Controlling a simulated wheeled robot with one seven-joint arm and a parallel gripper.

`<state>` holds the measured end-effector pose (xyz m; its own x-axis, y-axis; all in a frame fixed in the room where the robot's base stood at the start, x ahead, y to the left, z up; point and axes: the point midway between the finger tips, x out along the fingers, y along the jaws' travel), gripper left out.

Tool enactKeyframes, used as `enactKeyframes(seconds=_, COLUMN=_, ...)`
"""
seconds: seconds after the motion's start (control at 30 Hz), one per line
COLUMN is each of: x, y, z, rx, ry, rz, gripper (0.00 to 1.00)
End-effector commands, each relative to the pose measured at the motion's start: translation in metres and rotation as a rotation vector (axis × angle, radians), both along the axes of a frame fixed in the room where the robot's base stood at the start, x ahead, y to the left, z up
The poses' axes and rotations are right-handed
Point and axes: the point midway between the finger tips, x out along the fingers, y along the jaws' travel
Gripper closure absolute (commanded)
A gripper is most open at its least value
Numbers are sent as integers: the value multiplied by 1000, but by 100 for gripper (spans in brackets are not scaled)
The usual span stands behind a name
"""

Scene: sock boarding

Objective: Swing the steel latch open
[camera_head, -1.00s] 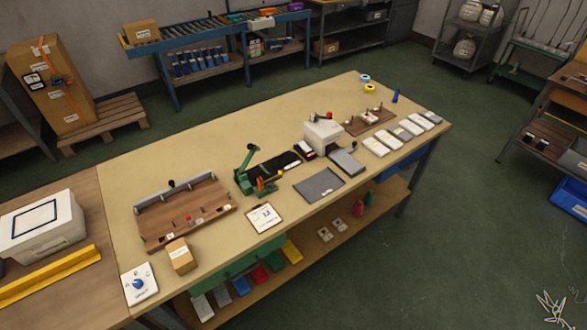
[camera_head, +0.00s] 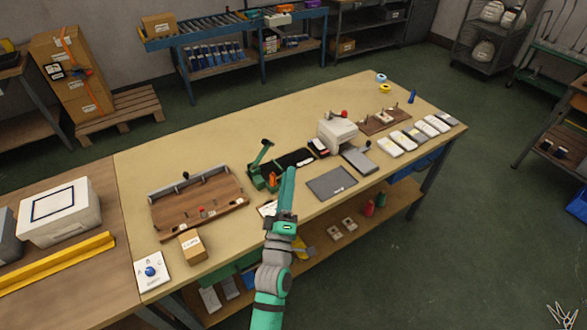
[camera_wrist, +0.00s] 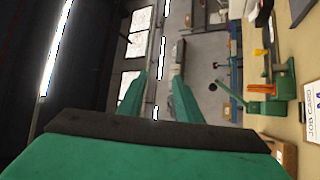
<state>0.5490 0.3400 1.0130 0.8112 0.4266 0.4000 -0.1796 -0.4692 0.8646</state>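The wooden fixture (camera_head: 212,205) lies on the left part of the workbench. A grey metal bar (camera_head: 205,177) with a dark upright knob (camera_head: 186,175) runs along its back edge. This may be the steel latch, but it is too small to be sure. The wooden fixture is not clearly seen in the wrist view.
A green clamp-like device (camera_head: 262,160) stands on the bench close behind my gripper; it also shows in the wrist view (camera_wrist: 265,107).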

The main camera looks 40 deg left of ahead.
Motion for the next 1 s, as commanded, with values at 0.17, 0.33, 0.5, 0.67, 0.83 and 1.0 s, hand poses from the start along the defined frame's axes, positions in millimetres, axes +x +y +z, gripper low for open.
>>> enactKeyframes(seconds=0.17, x=24, y=37, z=12, rx=-290, ry=-201, rz=-6, gripper=68)
enactKeyframes(seconds=0.33, x=41, y=62, z=0, rx=-588, ry=-396, rz=-25, gripper=68)
enactKeyframes(seconds=0.5, x=59, y=71, z=-33, rx=-904, ry=-598, rz=-48, gripper=68)
enactKeyframes(seconds=0.67, x=78, y=59, z=-79, rx=-1202, ry=-783, rz=-65, gripper=68)
enactKeyframes(seconds=0.83, x=96, y=32, z=-124, rx=-1443, ry=-930, rz=-74, gripper=68)
enactKeyframes(seconds=1.0, x=106, y=13, z=-147, rx=-1564, ry=-1003, rz=-73, gripper=68)
